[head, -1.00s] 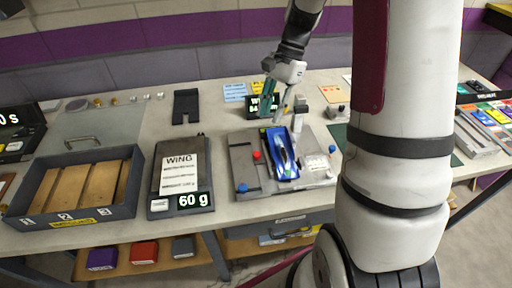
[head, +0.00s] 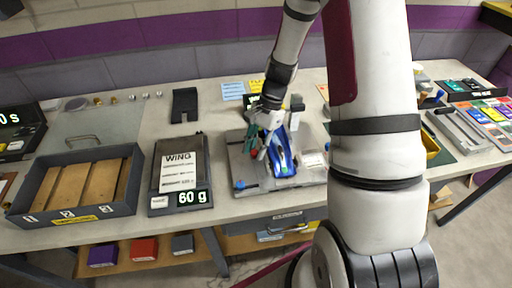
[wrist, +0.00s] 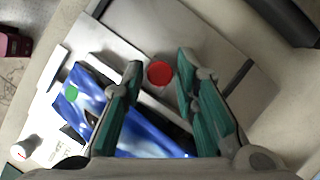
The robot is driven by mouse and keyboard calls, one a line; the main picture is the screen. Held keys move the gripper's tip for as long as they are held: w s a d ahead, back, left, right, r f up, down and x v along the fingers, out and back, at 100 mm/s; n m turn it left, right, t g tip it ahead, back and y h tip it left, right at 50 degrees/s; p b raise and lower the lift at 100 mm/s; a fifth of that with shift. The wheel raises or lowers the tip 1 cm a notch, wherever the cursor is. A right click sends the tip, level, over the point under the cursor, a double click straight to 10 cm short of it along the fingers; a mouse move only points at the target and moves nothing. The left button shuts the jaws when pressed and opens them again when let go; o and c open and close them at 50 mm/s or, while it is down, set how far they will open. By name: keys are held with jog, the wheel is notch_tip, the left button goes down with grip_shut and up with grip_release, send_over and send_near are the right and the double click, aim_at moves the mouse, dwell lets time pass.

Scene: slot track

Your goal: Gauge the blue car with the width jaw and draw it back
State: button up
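The blue car (head: 280,152) sits on the grey gauge plate (head: 310,183); it also shows in the wrist view (wrist: 150,138), left of and below the red knob. The red knob (wrist: 160,73) shows between my fingertips in the wrist view. My gripper (wrist: 159,62) is open, with its two green-padded fingers spread on either side of the knob; contact is not visible. In the head view my gripper (head: 257,148) is at the car's left side and mostly hides the knob. The width jaw cannot be made out clearly behind my gripper.
A dark scale reading 60 g (head: 193,197) stands left of the gauge plate. A grey bin with wooden blocks (head: 128,208) is at the far left. A blue knob (head: 240,185) is at the plate's front left. The display behind the plate is mostly hidden by my arm.

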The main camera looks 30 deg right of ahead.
jog(key=shift+c, duration=0.4)
grip_shut()
jog(key=shift+w+a, duration=0.25)
jog(key=shift+a, duration=0.55)
jog(key=shift+w+a, duration=0.25)
jog(key=shift+a, duration=0.5)
jog(key=shift+o, duration=0.4)
grip_release()
jog(key=shift+a, duration=0.1)
jog(key=v, duration=1.2)
